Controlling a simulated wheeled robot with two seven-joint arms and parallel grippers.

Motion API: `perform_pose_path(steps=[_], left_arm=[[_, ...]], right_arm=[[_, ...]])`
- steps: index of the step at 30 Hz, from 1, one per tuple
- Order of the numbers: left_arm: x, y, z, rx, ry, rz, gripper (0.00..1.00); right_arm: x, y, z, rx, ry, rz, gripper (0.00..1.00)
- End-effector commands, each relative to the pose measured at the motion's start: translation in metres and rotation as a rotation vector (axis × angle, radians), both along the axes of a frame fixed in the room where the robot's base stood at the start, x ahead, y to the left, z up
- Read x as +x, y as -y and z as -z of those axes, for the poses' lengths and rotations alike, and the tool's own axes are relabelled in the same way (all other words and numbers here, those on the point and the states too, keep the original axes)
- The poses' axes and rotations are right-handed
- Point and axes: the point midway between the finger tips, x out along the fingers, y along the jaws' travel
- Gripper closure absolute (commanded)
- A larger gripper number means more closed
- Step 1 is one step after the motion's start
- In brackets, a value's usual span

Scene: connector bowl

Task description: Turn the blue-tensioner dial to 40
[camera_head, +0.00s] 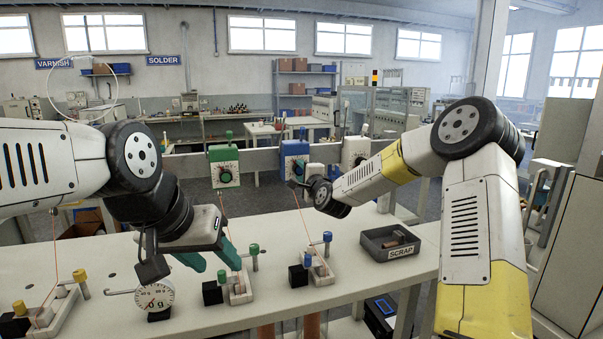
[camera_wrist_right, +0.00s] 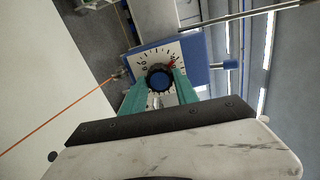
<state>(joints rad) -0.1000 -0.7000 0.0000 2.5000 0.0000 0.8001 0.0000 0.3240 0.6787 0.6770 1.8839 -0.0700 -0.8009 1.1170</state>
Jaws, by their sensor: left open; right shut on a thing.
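The blue tensioner (camera_head: 293,148) is a blue box on the rail behind the table. In the right wrist view its blue housing (camera_wrist_right: 197,76) carries a white dial plate (camera_wrist_right: 148,61) with black marks and a black knob with a blue centre (camera_wrist_right: 160,78). A red mark shows at the knob's upper right; the dial numbers are too small to read surely. My right gripper (camera_wrist_right: 160,88) is shut on the knob, with teal fingers on both sides of it. In the head view its wrist hides part of the dial. My left gripper (camera_head: 213,262) is open and empty above the table.
A green tensioner (camera_head: 224,165) and a white one (camera_head: 354,152) flank the blue one. On the table stand a round gauge (camera_head: 155,297), small guide blocks with coloured posts, and a SCRAP tray (camera_head: 390,250). Thin orange threads run up from the guides.

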Motion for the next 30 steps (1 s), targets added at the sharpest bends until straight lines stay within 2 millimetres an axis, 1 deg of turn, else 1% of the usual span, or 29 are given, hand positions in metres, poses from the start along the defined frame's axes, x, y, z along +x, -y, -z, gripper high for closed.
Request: perform_pose_path(steps=[6, 20, 21, 23, 24, 30], left_arm=[[0.0, 0.0, 0.0, 0.0, 0.0, 0.0, 0.51], [0.0, 0.0, 0.0, 0.0, 0.0, 0.0, 0.51], [0.0, 0.0, 0.0, 0.0, 0.0, 0.0, 0.51], [0.0, 0.0, 0.0, 0.0, 0.0, 0.0, 0.51], [0.0, 0.0, 0.0, 0.0, 0.0, 0.0, 0.51], [0.0, 0.0, 0.0, 0.0, 0.0, 0.0, 0.51]], right_arm=[[0.0001, 0.0005, 0.0015, 0.048, -0.018, 0.001, 1.0], [0.0, 0.0007, 0.0018, 0.057, -0.022, 0.001, 1.0], [0.0, 0.0007, 0.0018, 0.057, -0.022, 0.001, 0.58], [0.0, 0.0007, 0.0016, 0.057, -0.022, 0.001, 0.47], [0.0, 0.0006, 0.0015, 0.057, -0.022, 0.001, 0.43], [0.0, 0.0003, 0.0008, 0.058, -0.02, 0.001, 0.43]])
